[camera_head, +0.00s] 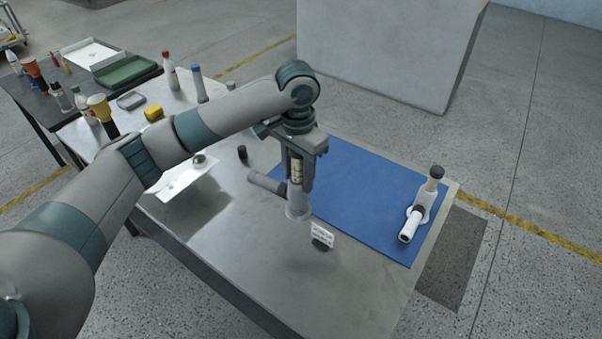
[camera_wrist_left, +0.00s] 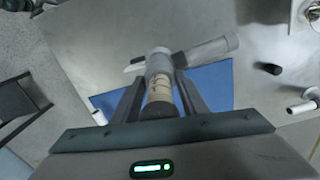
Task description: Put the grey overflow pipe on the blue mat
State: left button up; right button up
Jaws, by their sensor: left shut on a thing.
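The grey overflow pipe (camera_head: 265,183) has a side branch pointing left and a round flange at its lower end. My left gripper (camera_head: 299,180) is shut on its upright part, which has a tan band. In the left wrist view the pipe (camera_wrist_left: 207,51) sits between the fingers (camera_wrist_left: 160,95), its branch pointing to the upper right. The blue mat (camera_head: 365,185) lies flat on the table. The pipe is by the mat's left edge; whether its flange touches the table I cannot tell. The mat also shows behind the fingers in the wrist view (camera_wrist_left: 213,85). My right gripper is not in view.
A small white label card (camera_head: 322,235) stands on the table (camera_head: 250,245) in front. The mat's middle is clear.

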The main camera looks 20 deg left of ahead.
pick_arm(q)
jog(key=s+a+f+n+b, duration=0.1)
jog(key=s+a+n+b, duration=0.1)
jog(key=s, duration=0.5)
jog(key=s+a+f+n+b, duration=0.1)
jog(key=s+n+b, duration=0.1)
jog(key=s, duration=0.5)
jog(key=shift+s+a+f+n+b, duration=0.15)
jog(key=shift+s+a+n+b, duration=0.2)
jog(key=shift+n, duration=0.35)
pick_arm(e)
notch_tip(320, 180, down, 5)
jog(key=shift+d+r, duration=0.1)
pick_arm(q)
jog(key=shift+w, duration=0.1)
